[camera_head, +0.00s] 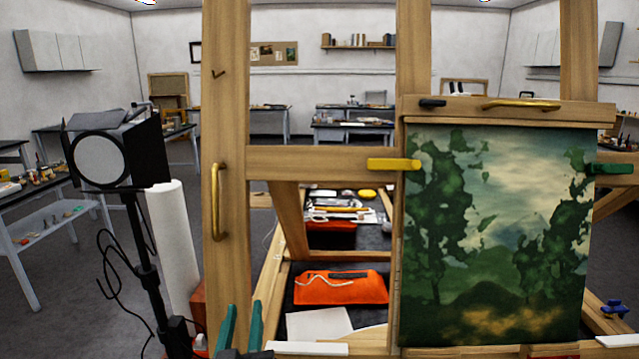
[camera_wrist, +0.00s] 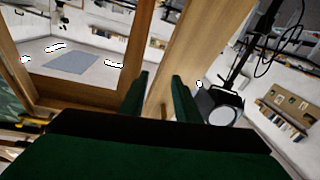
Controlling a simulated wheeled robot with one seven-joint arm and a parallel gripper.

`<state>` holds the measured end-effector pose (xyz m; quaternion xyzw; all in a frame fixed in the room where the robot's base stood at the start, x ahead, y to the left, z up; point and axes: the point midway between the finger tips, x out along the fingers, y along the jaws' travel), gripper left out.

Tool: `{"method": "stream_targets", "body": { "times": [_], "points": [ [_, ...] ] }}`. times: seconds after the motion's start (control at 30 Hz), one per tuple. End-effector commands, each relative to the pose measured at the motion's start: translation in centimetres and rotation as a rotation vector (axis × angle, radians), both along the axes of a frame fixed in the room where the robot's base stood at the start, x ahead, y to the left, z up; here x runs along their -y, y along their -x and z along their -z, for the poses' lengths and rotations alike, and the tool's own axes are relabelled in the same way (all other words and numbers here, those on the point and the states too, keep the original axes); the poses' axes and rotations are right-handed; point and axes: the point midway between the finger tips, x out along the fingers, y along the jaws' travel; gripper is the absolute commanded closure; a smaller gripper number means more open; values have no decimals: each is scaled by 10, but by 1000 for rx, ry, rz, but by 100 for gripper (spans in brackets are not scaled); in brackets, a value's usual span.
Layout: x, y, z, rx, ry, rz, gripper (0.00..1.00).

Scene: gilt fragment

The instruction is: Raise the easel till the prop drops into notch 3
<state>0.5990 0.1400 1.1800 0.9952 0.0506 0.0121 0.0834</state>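The wooden easel (camera_head: 322,163) fills the middle and right of the head view. Its left post (camera_head: 226,110) carries a vertical brass handle (camera_head: 217,202). A landscape painting (camera_head: 495,235) is held on the right side by a yellow clip (camera_head: 393,164) and a green clip (camera_head: 612,168). A slanted wooden member (camera_head: 289,220) shows behind the crossbar; I cannot tell whether it is the prop, and no notches are discernible. My gripper (camera_head: 242,307) is open and empty, low near the left post's foot, below the brass handle. In the wrist view its green fingers (camera_wrist: 160,80) stand apart, with a wooden post (camera_wrist: 190,45) beyond them.
A black studio lamp (camera_head: 101,158) on a stand and a white roll (camera_head: 172,240) stand left of the easel. An orange pouch (camera_head: 341,287) lies on a dark surface behind it. Workbenches line the walls. Some floor is clear at the far left.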

Motion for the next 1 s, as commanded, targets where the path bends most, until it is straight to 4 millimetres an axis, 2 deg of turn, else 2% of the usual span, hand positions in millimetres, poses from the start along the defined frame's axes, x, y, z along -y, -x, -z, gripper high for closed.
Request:
{"method": "stream_targets", "body": {
  "times": [0.03,0.1,0.27,0.47,0.7,1.0],
  "points": [
    [6,2,21,-13,15,3,71],
    [13,6,43,-19,30,2,71],
    [29,19,91,-36,55,-2,71],
    [50,46,149,-62,71,-8,71],
    [74,91,210,-101,65,-10,71],
    [102,165,269,-154,28,-1,71]
  ]
}}
